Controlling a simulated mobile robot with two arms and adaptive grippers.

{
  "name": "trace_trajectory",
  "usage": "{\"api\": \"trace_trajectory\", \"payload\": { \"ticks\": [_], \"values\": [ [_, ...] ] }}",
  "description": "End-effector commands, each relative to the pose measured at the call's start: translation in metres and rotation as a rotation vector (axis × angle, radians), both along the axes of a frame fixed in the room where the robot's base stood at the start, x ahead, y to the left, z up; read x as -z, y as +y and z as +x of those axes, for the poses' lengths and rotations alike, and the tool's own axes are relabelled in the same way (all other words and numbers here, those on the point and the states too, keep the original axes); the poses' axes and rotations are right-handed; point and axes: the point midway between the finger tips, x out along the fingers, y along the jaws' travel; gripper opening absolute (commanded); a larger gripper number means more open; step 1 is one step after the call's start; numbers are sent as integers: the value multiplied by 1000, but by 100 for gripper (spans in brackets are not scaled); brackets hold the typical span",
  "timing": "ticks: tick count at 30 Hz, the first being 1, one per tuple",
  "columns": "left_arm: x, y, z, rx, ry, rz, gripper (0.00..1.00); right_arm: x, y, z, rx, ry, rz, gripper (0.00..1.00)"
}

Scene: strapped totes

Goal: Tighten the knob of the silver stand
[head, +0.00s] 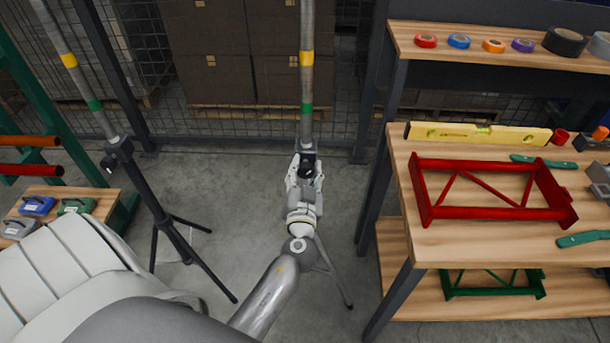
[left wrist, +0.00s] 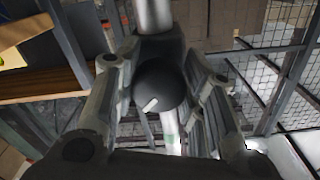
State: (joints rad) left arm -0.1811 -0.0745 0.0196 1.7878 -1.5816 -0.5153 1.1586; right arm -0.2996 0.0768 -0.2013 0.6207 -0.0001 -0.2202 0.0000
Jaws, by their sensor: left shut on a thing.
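The silver stand (head: 307,95) is upright in the middle of the head view, its grey pole banded yellow and green. Its legs are partly hidden behind my left arm. Its dark round knob (left wrist: 158,85) shows in the left wrist view, with a pale mark pointing to the lower left. My left gripper (head: 305,172) is at the stand's collar, with its fingers on both sides of the knob, shut on it. The gripper also shows in the left wrist view (left wrist: 160,90). My right gripper is not in view.
A black stand (head: 160,205) with a similar banded pole is to the left. On the right, a wooden workbench (head: 460,250) holds a red frame (head: 490,212) and a yellow level (head: 478,134). A mesh fence and stacked boxes (head: 210,60) are behind. Grey floor lies clear between.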

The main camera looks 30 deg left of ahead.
Motion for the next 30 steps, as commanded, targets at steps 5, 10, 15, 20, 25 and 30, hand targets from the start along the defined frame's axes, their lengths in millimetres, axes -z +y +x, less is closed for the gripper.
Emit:
{"api": "trace_trajectory", "payload": {
  "ticks": [5, 10, 15, 20, 25, 30],
  "values": [
    [1, 0, 0, 2, 86, 143, 14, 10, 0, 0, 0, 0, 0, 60],
    [1, 1, -1, 1, 171, 281, 14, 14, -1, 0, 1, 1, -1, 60],
    [0, 1, -1, 0, 256, 419, 14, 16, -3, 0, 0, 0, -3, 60],
    [-1, 1, -1, 1, 336, 548, 14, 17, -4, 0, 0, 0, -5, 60],
    [-2, 1, -1, 1, 421, 686, 14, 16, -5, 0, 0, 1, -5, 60],
    [-3, 1, -1, 1, 506, 825, 14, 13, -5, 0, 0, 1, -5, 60]
  ]
}}
